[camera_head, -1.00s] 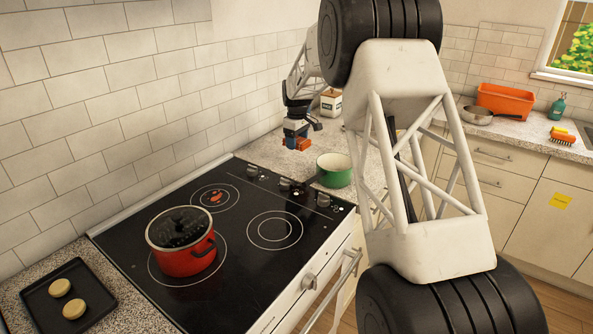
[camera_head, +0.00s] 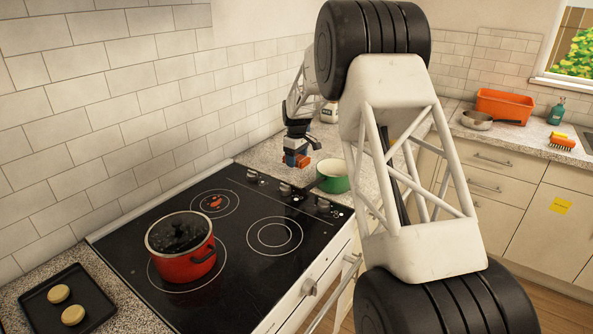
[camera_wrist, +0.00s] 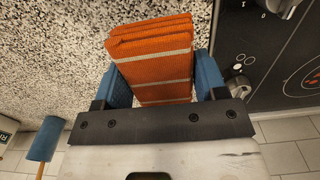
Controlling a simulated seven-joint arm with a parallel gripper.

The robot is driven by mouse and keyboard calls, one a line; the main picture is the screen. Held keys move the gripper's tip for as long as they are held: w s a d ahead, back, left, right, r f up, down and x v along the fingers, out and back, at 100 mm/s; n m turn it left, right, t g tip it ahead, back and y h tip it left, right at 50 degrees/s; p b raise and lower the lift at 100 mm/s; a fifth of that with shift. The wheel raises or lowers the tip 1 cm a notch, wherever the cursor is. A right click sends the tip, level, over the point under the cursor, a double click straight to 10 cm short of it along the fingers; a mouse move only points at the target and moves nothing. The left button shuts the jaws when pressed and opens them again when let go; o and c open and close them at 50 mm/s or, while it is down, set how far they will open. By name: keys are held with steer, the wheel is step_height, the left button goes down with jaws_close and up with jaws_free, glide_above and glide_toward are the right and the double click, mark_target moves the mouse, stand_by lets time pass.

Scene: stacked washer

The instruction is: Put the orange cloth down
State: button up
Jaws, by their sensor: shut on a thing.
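The orange cloth (camera_wrist: 152,60) is folded, with pale stripes, and sits between the blue fingers of my gripper (camera_wrist: 160,82) in the wrist view. My gripper is shut on it. In the head view, my gripper (camera_head: 297,162) is over the speckled counter behind the stove, left of the green pot, with a bit of the orange cloth (camera_head: 303,161) showing. The cloth is seen against the speckled counter (camera_wrist: 60,60) in the wrist view. I cannot tell whether it touches the counter.
The black stovetop (camera_head: 250,270) is close by, with a lidded red pot (camera_head: 187,262) on it. The green pot (camera_head: 333,184) stands to the right of my gripper. A blue-headed utensil (camera_wrist: 46,140) shows at lower left in the wrist view. The tiled wall (camera_head: 130,110) runs along the left.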

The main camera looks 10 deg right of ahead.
mark_target(297, 175)
steer(key=shift+f, duration=2.5)
steer(key=shift+f, duration=0.15)
steer(key=o, duration=0.9)
step_height(297, 175, up, 12)
steer(key=shift+r, duration=0.15)
